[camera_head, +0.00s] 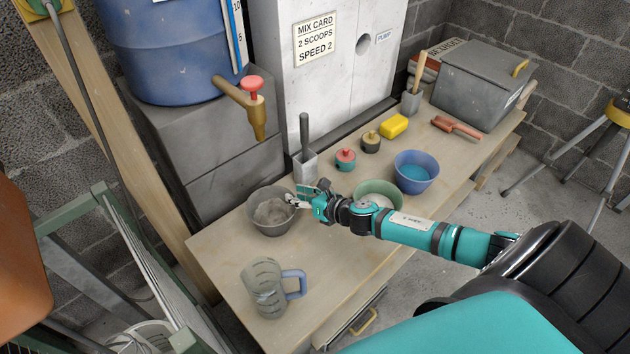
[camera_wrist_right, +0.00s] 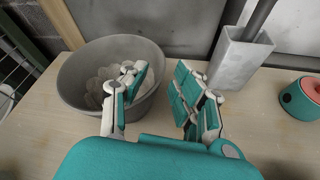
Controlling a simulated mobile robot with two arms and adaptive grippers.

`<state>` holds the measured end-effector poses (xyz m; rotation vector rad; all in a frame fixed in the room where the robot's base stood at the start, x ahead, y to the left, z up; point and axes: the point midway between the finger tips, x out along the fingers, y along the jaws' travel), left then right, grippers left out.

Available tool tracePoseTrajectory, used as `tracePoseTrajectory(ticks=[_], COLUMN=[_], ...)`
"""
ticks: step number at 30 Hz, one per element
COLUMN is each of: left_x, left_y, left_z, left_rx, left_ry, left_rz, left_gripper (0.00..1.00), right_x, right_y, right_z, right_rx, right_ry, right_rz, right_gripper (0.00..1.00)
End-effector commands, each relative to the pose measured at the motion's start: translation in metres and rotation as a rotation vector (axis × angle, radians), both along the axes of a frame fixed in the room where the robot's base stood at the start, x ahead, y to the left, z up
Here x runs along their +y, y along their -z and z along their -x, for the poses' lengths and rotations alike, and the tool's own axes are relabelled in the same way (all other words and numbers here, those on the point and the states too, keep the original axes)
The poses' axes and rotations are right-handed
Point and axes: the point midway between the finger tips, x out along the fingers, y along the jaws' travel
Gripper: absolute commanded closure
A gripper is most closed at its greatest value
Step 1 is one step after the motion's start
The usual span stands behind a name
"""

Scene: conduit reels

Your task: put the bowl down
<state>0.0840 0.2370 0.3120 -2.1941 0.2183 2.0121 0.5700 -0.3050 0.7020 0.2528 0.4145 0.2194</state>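A grey bowl (camera_head: 262,226) with pale grey lumpy contents stands upright on the wooden bench, near its back left edge. It also shows in the right wrist view (camera_wrist_right: 85,78). My right gripper (camera_head: 304,198) is at the bowl's right rim. In the right wrist view the gripper (camera_wrist_right: 162,80) has its fingers apart, one inside the bowl and one outside, with the rim between them. A gap shows between the outer finger and the bowl wall. A green bowl (camera_head: 372,188) is partly hidden behind my right arm, and a blue bowl (camera_head: 416,172) stands beyond it. My left gripper is not in view.
On the bench (camera_head: 345,262), a jug with a blue handle (camera_head: 266,288) stands in front of the grey bowl. A holder with a dark-handled tool (camera_head: 305,165) and a red-topped teal pot (camera_head: 345,159) stand behind my gripper. A tap (camera_head: 250,100) overhangs the back.

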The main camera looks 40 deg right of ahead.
Motion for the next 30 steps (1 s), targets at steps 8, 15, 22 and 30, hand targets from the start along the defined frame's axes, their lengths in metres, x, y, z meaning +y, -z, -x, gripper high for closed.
tracePoseTrajectory(ticks=[8, 15, 22, 30], left_x=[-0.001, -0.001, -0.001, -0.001], left_y=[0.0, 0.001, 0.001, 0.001], left_z=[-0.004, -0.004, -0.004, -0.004], left_rx=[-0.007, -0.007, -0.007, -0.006], left_ry=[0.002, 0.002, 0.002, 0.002], left_rz=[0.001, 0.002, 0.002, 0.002], left_gripper=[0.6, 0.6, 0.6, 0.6], right_x=[-0.015, -0.023, -0.025, -0.025], right_y=[-0.021, -0.032, -0.036, -0.036], right_z=[0.055, 0.08, 0.085, 0.085], right_rx=[0.002, 0.0, -0.002, -0.002], right_ry=[-0.002, -0.002, -0.001, -0.001], right_rz=[0.002, 0.001, 0.001, 0.001], right_gripper=[0.71, 0.71, 0.71, 0.71])
